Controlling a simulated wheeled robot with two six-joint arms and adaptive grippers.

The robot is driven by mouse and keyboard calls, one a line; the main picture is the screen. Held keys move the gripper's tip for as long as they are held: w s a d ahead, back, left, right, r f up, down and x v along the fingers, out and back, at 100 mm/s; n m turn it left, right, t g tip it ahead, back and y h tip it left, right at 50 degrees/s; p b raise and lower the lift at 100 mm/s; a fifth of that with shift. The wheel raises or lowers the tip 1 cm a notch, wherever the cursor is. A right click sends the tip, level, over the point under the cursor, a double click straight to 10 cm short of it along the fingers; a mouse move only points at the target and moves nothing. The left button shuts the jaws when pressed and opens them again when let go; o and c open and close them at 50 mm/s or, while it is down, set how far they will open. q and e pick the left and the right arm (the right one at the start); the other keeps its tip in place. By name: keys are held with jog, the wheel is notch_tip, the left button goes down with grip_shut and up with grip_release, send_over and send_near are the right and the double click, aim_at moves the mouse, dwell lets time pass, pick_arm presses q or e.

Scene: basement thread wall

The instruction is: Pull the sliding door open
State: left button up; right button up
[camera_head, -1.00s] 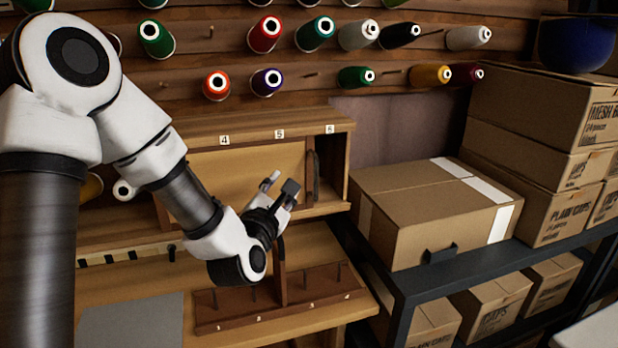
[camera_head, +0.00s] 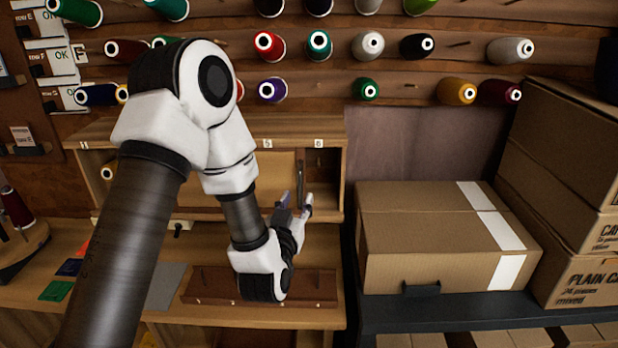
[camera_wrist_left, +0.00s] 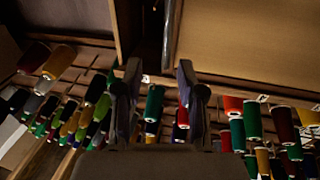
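The sliding door (camera_head: 275,183) is a plain tan panel in the low wooden cabinet, under the number tags, partly hidden by my left arm. Its dark upright handle (camera_head: 300,181) is at its right edge, with a dark gap right of it. My left gripper (camera_head: 296,205) is open and empty, just below and in front of the handle; I cannot tell whether it touches. In the left wrist view the two fingers (camera_wrist_left: 160,75) stand apart, the tan panel (camera_wrist_left: 250,40) lies to the right, and a dark bar, apparently the handle (camera_wrist_left: 168,40), shows beyond them. My right gripper is not in view.
A dark wooden pegged rack (camera_head: 215,287) lies on the bench below my left gripper. A large cardboard box (camera_head: 425,240) stands right of the cabinet on a dark shelf, with more boxes (camera_head: 575,180) beyond. Thread spools (camera_head: 268,44) hang on the wall above.

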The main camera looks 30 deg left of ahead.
aim_at(300, 189)
pick_arm(q)
jog(key=p+x, duration=0.1)
jog(key=x, duration=0.3)
jog(key=f+p+x, duration=0.1)
jog(key=x, duration=0.1)
jog(key=shift+w+a+p, duration=0.15)
jog(key=shift+a+p, duration=0.15)
jog(key=shift+w+a, duration=0.25)
jog(key=shift+w, duration=0.05)
jog(key=shift+a+f, duration=0.15)
jog(key=shift+a, duration=0.1)
jog(key=shift+d, duration=0.15)
grip_shut()
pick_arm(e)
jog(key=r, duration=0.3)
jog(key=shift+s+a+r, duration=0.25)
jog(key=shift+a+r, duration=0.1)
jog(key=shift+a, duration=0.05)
